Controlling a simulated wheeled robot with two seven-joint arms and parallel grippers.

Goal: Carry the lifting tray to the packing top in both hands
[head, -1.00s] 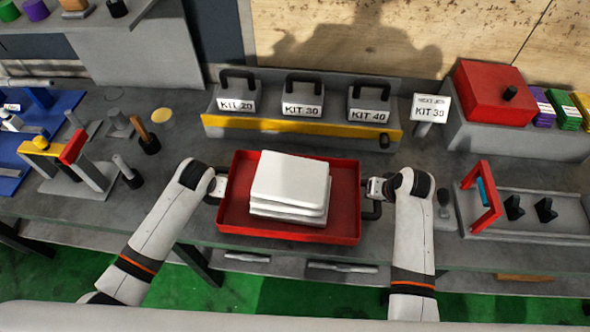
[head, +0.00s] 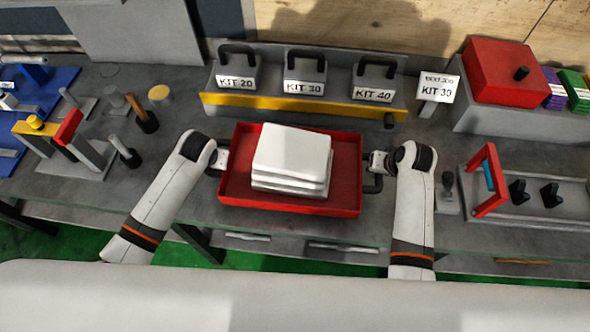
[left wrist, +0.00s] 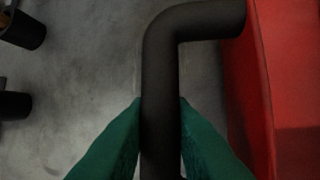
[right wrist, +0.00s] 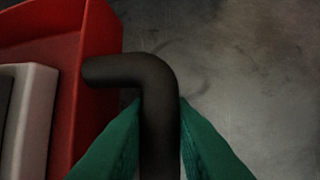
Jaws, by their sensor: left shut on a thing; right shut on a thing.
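The lifting tray (head: 345,190) is red, with a stack of white slabs (head: 292,150) in it. It is in front of me over the grey bench, and I cannot tell whether it touches the bench top. My left gripper (head: 221,156) is shut on the tray's black left handle, whose dark bar (left wrist: 162,90) lies between the green fingertips in the left wrist view. My right gripper (head: 378,162) is shut on the right handle (right wrist: 158,110) in the same way. The tray looks about level. The packing top is not clearly identifiable here.
The kit rack (head: 300,106) with labelled handled blocks stands close behind the tray. A KIT 30 sign (head: 437,92) and a red box (head: 497,70) are at back right. A fixture with a red frame (head: 490,180) is right; several upright tools (head: 125,150) are left.

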